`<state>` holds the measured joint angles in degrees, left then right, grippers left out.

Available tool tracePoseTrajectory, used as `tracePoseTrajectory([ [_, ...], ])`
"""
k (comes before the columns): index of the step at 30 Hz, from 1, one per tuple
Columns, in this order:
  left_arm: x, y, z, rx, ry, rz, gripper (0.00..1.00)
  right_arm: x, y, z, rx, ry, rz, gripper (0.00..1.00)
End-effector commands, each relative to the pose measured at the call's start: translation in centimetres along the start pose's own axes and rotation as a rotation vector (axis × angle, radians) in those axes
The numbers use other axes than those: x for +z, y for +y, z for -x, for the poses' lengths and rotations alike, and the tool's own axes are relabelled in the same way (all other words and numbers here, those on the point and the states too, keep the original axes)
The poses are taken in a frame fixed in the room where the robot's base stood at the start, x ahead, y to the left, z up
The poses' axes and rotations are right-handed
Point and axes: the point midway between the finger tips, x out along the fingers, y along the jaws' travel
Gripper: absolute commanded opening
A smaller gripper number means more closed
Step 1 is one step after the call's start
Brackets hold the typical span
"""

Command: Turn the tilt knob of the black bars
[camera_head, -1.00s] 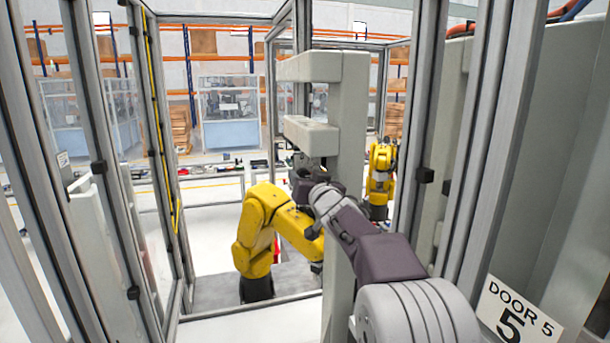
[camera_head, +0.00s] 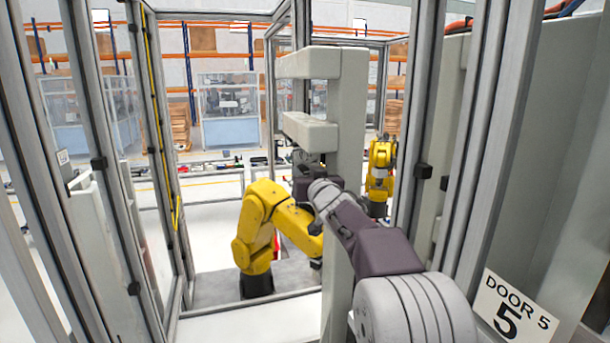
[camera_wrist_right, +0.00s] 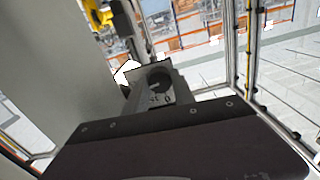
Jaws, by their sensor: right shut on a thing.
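My right gripper (camera_head: 304,176) is at the grey post, below its lower arm. Its dark body fills the bottom of the right wrist view. A dark round tilt knob (camera_wrist_right: 154,82) with a pale mark shows just beyond it, beside a grey plate (camera_wrist_right: 152,99) with the numbers 0 and 15. The right gripper (camera_wrist_right: 153,91) is shut on the knob; its fingertips are hard to make out. In the head view the knob is hidden by the gripper. I cannot clearly make out the black bars. My left gripper is in neither view.
The grey post (camera_head: 347,150) with two projecting arms stands close to my right arm. Metal frame posts (camera_head: 425,110) stand on both sides. A yellow robot arm (camera_head: 262,225) stands just beyond, with another (camera_head: 380,170) farther back. A DOOR 5 sign (camera_head: 514,308) is at lower right.

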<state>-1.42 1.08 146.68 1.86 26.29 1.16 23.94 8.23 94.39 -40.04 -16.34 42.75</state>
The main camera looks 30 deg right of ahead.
Motion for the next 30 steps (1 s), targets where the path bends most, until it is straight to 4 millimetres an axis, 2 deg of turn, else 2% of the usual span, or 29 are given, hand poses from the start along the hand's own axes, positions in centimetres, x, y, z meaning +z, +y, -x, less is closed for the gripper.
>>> tracePoseTrajectory([
  [18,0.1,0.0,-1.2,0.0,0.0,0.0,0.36,0.2,0.0,0.0,0.0,-0.001,0.558,0.0],
  [30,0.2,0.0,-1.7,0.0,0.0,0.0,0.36,0.2,0.0,0.0,0.0,-0.003,0.822,0.0],
])
